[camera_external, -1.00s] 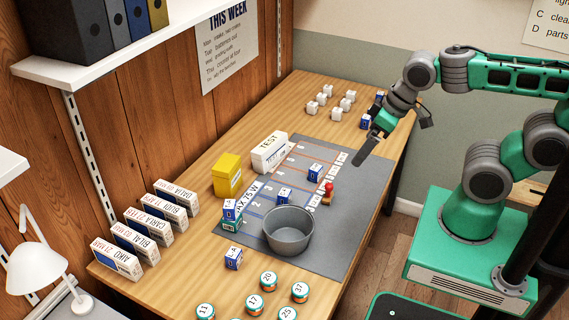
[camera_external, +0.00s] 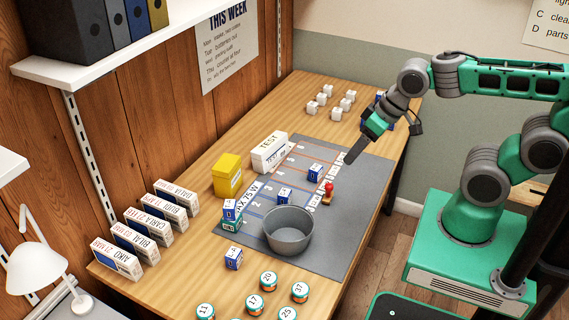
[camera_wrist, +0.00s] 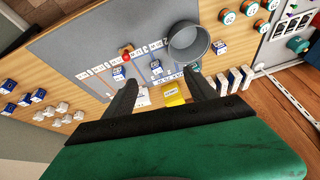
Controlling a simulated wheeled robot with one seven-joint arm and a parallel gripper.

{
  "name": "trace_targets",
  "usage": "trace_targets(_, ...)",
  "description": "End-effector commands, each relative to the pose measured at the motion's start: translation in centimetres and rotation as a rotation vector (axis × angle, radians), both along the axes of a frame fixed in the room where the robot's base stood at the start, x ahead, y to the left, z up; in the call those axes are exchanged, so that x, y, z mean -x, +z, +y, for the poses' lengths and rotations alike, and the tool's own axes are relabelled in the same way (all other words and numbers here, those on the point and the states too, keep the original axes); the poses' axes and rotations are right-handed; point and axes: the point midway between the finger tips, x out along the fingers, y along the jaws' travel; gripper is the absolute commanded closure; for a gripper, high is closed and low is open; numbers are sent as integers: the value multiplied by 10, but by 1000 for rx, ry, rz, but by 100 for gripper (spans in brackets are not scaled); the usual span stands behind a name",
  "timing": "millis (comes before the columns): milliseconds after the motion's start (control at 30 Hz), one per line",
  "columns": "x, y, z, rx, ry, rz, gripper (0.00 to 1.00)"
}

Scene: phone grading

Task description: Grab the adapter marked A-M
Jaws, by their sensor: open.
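Small blue-and-white boxes and small white cubes are in view; no A-M marking is readable on any, so I cannot tell which is the adapter. Two blue boxes lie on the grey mat (camera_external: 345,222), one further back (camera_external: 315,172) and one nearer (camera_external: 284,196). Another stands on a teal-sided box at the mat's left edge (camera_external: 230,207), and one sits on the wood in front (camera_external: 233,259). Several white cubes (camera_external: 323,98) stand at the back. My gripper (camera_external: 350,157) is above the mat's back right part. In the wrist view, its fingers (camera_wrist: 163,84) are apart with nothing held between them.
A grey round bin (camera_external: 288,232) and a red-topped stamp (camera_external: 328,190) stand on the mat. A yellow box (camera_external: 227,176) and a white TEST box (camera_external: 269,153) stand left of it. Labelled cartons (camera_external: 118,259) line the wall side. Numbered round tins (camera_external: 268,281) are in front.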

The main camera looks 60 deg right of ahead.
Motion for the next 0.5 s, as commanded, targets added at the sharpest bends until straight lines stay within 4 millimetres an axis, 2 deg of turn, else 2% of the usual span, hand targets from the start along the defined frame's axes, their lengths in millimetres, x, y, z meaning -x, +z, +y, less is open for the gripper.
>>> trace_targets(33,-17,-43,-2,-81,-95,-14,35)
trace_targets(133,-65,-110,-1,-396,-386,-86,35)
trace_targets(200,-98,-148,-5,-713,-646,-130,35)
trace_targets(267,-123,-171,-18,-1026,-882,-155,35)
trace_targets(300,-136,-181,-33,-1252,-1040,-167,35)
trace_targets(367,-149,-190,-65,-1598,-1259,-180,35)
trace_targets(400,-152,-193,-90,-1819,-1380,-183,35)
trace_targets(500,-147,-197,-149,-2278,-1577,-187,35)
